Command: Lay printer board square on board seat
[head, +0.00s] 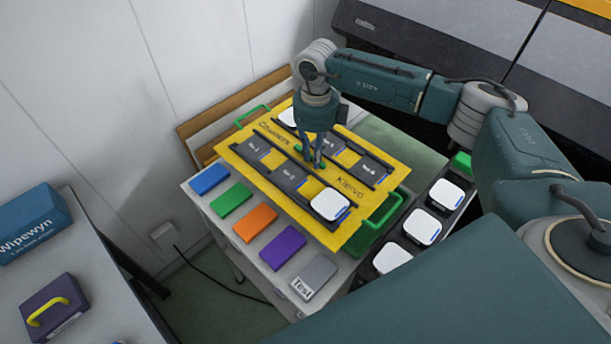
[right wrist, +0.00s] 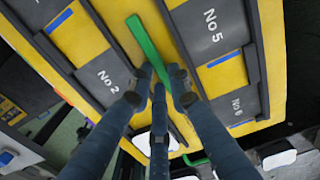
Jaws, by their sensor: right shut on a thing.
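The printer board (head: 345,236) is a yellow plate with dark numbered slots, green end handles and a green middle bar (right wrist: 146,45). It lies over the white table, turned at an angle in the head view. A few slots hold white square-topped bottles (head: 330,204). My right gripper (head: 317,164) comes down over the board's middle and is shut on the green bar. It also shows in the right wrist view (right wrist: 160,85). The board seat is not clearly visible, and I cannot tell whether the board touches it. My left gripper is not in view.
Blue, green, orange, purple and grey "Test" blocks (head: 314,276) line the white table's near edge. A dark rack (head: 402,243) with white bottles stands at the right. A wooden frame (head: 192,129) is behind the board. A side table at left holds a blue Wipewyn box (head: 32,222).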

